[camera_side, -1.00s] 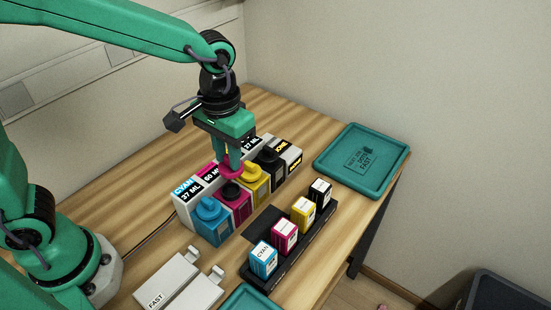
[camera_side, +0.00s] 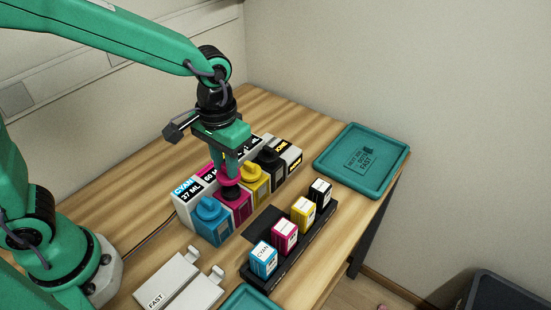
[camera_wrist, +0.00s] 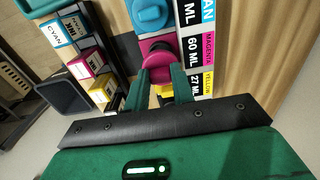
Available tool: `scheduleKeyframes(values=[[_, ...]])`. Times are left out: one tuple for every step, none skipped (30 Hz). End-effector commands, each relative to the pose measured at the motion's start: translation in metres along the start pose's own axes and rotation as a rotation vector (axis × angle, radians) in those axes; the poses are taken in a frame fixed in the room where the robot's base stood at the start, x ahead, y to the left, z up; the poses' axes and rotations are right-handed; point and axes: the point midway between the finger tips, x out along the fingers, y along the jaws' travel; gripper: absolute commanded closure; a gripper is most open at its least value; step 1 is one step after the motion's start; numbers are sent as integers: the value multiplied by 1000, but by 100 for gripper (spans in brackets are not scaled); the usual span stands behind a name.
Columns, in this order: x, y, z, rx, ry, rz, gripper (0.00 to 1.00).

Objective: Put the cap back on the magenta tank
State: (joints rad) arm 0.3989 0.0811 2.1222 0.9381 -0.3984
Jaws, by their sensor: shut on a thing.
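My gripper (camera_side: 228,178) is shut on the magenta cap (camera_side: 229,188), pointing down over the magenta tank (camera_side: 238,209). The cap covers the tank's dark neck in the side view; I cannot tell whether it is fully seated. In the wrist view, my gripper's fingers (camera_wrist: 160,80) stand on either side of the cap (camera_wrist: 159,62), with the magenta tank (camera_wrist: 152,43) beyond and the "MAGENTA 60 ML" label (camera_wrist: 194,45) beside it.
The capped cyan tank (camera_side: 212,223) and yellow tank (camera_side: 256,183) stand close on either side, with a black tank (camera_side: 273,165) beyond. A black rack (camera_side: 294,259) with small cartridges stands in front. A teal tray (camera_side: 329,164) lies at the right.

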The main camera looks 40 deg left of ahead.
Motion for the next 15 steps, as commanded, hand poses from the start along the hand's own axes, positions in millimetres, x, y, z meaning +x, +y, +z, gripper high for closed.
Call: scheduleKeyframes(values=[[4, 0, 0, 0, -2, -1, 97], [6, 0, 0, 0, -3, -1, 97], [9, 0, 0, 0, -3, -1, 97], [11, 0, 0, 0, -2, -1, 97], [13, 0, 0, 0, -2, -1, 97], [16, 0, 0, 0, -2, -1, 97], [18, 0, 0, 0, -2, -1, 97], [20, 0, 0, 0, -2, -1, 97], [22, 0, 0, 0, -2, -1, 97], [24, 0, 0, 0, -2, -1, 97], [26, 0, 0, 0, -3, -1, 97], [28, 0, 0, 0, -3, -1, 97], [29, 0, 0, 0, -2, -1, 97], [30, 0, 0, 0, -1, -1, 97], [31, 0, 0, 0, -1, 0, 97]])
